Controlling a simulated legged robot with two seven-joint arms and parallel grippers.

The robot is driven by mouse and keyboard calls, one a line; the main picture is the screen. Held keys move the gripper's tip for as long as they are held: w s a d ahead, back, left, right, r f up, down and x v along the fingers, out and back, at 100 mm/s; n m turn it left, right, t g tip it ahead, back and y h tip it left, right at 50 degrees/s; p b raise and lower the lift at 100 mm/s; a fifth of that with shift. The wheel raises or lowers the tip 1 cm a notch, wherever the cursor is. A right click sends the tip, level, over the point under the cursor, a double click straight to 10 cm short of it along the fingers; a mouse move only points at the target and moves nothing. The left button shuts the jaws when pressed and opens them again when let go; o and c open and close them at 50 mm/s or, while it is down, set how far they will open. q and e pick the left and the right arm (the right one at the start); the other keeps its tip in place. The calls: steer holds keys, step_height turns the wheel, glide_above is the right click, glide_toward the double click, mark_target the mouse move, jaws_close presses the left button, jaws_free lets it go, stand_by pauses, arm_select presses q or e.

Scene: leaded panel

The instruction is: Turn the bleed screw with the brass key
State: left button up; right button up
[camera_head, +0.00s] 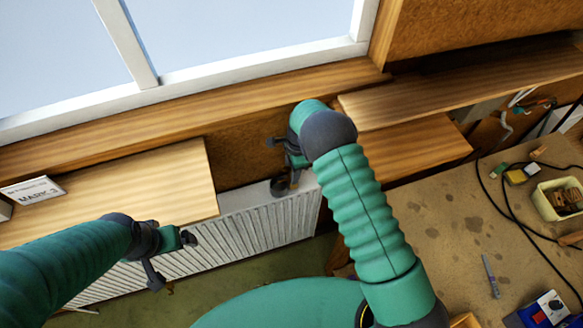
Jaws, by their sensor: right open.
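The white ribbed radiator (248,222) stands under the window. I cannot make out the bleed screw or the brass key. My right gripper (283,160) is open above the radiator's top right end, partly hidden by its own wrist. A small dark round thing (280,187) is just below it at the radiator top. I cannot tell what it is or whether the gripper touches it. My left gripper (172,258) is in front of the radiator's left part, below the wooden shelf.
More wooden boards (415,145) are at right.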

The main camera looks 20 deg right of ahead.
steer(key=shift+f, duration=0.2)
steer(key=shift+c, duration=1)
steer(key=shift+w, duration=0.1)
jaws_close()
